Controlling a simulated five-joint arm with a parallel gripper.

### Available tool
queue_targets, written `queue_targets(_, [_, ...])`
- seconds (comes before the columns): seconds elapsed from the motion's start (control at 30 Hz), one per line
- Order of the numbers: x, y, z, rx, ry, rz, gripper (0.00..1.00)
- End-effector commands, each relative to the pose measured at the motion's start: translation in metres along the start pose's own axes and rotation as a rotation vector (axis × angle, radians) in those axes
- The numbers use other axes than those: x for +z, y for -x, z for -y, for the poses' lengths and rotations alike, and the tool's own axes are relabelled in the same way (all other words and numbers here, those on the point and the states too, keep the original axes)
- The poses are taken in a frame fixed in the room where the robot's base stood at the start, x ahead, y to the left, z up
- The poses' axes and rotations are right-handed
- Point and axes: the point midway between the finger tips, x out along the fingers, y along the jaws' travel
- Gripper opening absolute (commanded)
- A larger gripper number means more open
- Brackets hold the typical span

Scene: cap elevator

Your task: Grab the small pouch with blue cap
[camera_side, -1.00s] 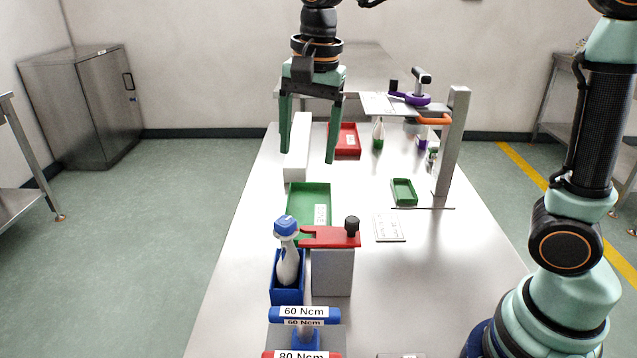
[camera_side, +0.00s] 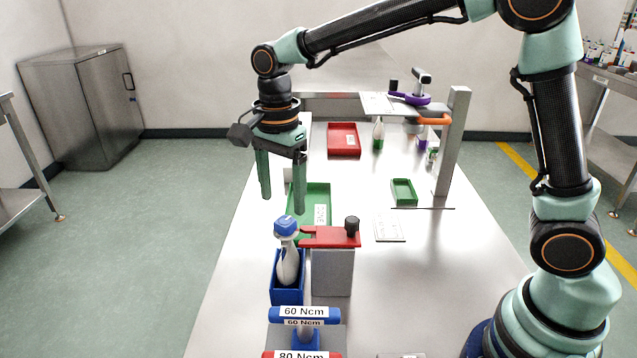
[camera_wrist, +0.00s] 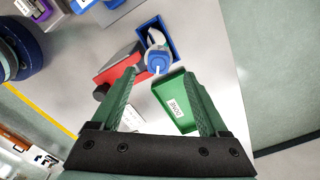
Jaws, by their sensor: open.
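The small white pouch (camera_side: 288,265) with a blue cap (camera_side: 285,226) stands upright in a blue holder (camera_side: 287,292) near the front left of the table. In the wrist view the blue cap (camera_wrist: 158,62) shows just beyond the fingertips, with the blue holder (camera_wrist: 166,32) around the pouch. My gripper (camera_side: 283,205) is open and empty. Its green fingers hang above the table's left side, a little behind and above the pouch, apart from it. The wrist view also shows my gripper (camera_wrist: 146,78) with its fingers spread.
A red fork-shaped bracket (camera_side: 330,237) on a grey block (camera_side: 332,272) stands right beside the pouch. A green tray (camera_side: 312,190) lies behind it, with a red tray (camera_side: 343,140) farther back. Labelled torque tools (camera_side: 304,315) are in front. A metal stand (camera_side: 453,140) rises at the right.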

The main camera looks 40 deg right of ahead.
Motion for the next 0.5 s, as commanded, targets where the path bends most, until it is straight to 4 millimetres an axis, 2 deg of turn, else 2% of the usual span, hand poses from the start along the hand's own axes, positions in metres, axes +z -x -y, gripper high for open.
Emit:
queue_targets(0.23, [-0.002, -0.036, -0.003, 0.004, 0.0, 0.0, 0.78])
queue_targets(0.33, [-0.002, -0.044, -0.003, 0.002, 0.0, 0.0, 0.78])
queue_targets(0.5, [-0.002, -0.046, -0.003, 0.001, 0.0, 0.0, 0.78])
